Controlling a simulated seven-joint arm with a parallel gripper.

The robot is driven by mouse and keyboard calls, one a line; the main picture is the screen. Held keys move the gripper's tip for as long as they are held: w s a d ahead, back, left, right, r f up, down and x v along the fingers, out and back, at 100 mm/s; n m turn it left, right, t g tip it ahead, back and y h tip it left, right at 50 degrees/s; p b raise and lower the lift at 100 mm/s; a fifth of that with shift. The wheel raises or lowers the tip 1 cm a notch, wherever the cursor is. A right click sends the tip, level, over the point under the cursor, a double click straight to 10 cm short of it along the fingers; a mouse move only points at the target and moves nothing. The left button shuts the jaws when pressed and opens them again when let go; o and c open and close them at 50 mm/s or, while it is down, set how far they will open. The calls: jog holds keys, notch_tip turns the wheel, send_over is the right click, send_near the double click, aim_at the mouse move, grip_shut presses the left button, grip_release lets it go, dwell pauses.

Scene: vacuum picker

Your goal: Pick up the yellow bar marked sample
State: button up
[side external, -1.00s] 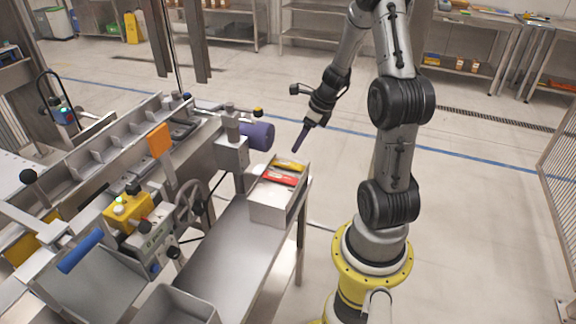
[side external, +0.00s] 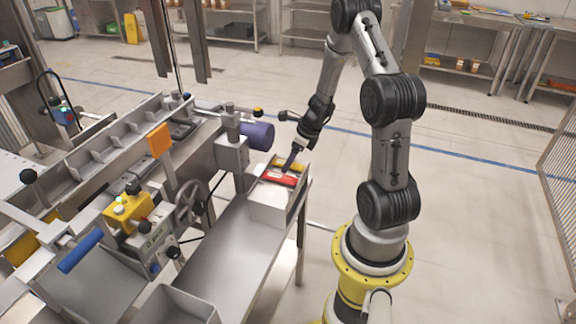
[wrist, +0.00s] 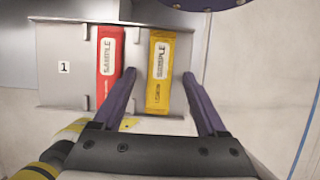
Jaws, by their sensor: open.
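The yellow bar marked SAMPLE (wrist: 160,85) lies in a metal tray (wrist: 62,95). It also shows in the side view (side external: 297,167), partly behind my gripper. A red bar marked SAMPLE (wrist: 109,60) lies to its left in the wrist view, with a gap between them. My gripper (wrist: 159,75) is open and empty, its dark purple fingers on either side of the yellow bar. The left finger is at the gap between the bars, the right one by the yellow bar's outer edge. In the side view my gripper (side external: 288,164) is low over the tray. I cannot tell whether the fingers touch the bar.
The tray stands at the far end of a steel table (side external: 230,250). A machine with a purple cylinder (side external: 258,135) and a handwheel (side external: 190,203) stands close on the left. An empty metal bin (side external: 175,305) is at the front. The floor on the right is open.

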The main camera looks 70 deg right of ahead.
jog(key=shift+c, duration=0.2)
grip_shut()
jog(key=shift+r, duration=0.15)
